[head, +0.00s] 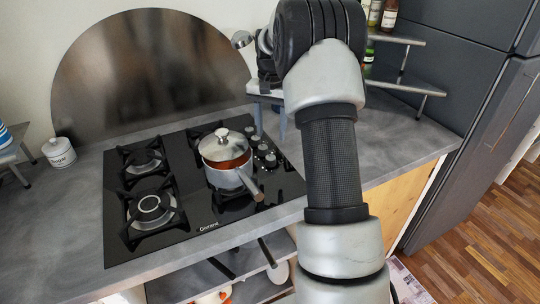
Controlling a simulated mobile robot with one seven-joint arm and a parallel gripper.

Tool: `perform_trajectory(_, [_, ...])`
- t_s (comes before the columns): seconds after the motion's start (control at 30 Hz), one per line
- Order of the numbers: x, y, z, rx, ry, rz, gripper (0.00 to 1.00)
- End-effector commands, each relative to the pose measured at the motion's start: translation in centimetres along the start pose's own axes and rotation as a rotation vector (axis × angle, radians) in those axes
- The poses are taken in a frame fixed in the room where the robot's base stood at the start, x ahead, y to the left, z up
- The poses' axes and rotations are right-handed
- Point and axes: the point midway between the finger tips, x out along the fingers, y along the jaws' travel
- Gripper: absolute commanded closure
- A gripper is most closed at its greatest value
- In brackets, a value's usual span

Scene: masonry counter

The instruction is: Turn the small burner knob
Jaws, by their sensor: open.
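The black glass cooktop (190,222) is set in the grey counter. Several dark, silver-rimmed knobs (263,150) run in a row along its right side, right of the pot. I cannot tell which one is the small burner's, nor how any is turned. My gripper (270,132) points down at the back right of the cooktop, its two grey fingers apart and nothing seen between them. The left finger appears close to the farthest knobs; I cannot tell whether it touches. My arm hides part of the wrist and the counter behind it.
A lidded steel pot (226,160) stands beside the knobs on the cooktop's right half, its handle pointing toward the front edge. A white sugar jar (59,153) is at the left. A corner shelf (408,82) with bottles stands behind my arm. The counter right of my arm is clear.

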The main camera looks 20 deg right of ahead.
Motion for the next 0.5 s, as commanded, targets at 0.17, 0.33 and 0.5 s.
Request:
perform_trajectory(0.17, [4.1,0.0,0.1,0.000,-0.004,0.001,0.54])
perform_trajectory(0.33, [7.3,0.0,0.1,0.000,-0.002,0.001,0.54])
perform_trajectory(0.5, [9.2,0.0,0.1,0.000,-0.001,0.000,0.54])
